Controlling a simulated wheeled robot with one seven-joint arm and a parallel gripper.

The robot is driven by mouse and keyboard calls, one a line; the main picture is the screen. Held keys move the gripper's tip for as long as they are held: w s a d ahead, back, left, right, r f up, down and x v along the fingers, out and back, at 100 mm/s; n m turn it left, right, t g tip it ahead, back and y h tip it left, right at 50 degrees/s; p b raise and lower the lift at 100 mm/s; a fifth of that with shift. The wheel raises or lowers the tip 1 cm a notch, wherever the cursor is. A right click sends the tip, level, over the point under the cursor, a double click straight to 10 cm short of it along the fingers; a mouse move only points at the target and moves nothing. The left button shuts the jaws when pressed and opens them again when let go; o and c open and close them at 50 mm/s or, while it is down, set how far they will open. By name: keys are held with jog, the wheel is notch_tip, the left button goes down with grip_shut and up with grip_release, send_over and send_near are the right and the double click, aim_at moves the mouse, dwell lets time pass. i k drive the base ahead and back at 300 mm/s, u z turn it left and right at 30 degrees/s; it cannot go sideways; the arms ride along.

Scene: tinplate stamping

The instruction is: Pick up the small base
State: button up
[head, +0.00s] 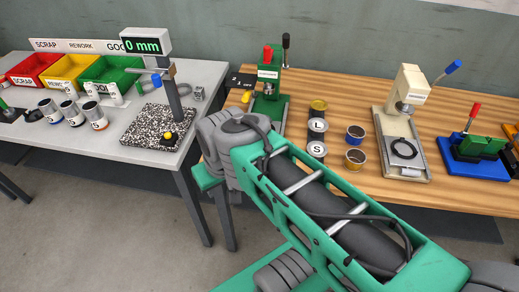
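On the wooden bench stand two dark round holders with white labels: one marked L (317,126) and one marked S (316,149) in front of it. The S holder most likely goes with the small bases, but I cannot make out a single base in it. A gold-coloured round tin (318,105) is behind the L holder. To the right stand a blue-rimmed cup (355,134) and a yellow-rimmed cup (355,158), whose contents are too small to tell. My green and grey arm crosses the foreground left of and below these things. My gripper does not show.
A green press (268,97) stands left of the holders, a cream press (408,95) right of the cups, and a blue-based fixture (476,160) at far right. The left grey table (95,150) bears red, yellow and green bins, several cans and a gauge reading 0 mm (143,45).

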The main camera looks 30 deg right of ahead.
aim_at(316, 148)
jog(key=u, duration=2.6)
jog(key=k, duration=0.95)
jog(key=z, duration=1.25)
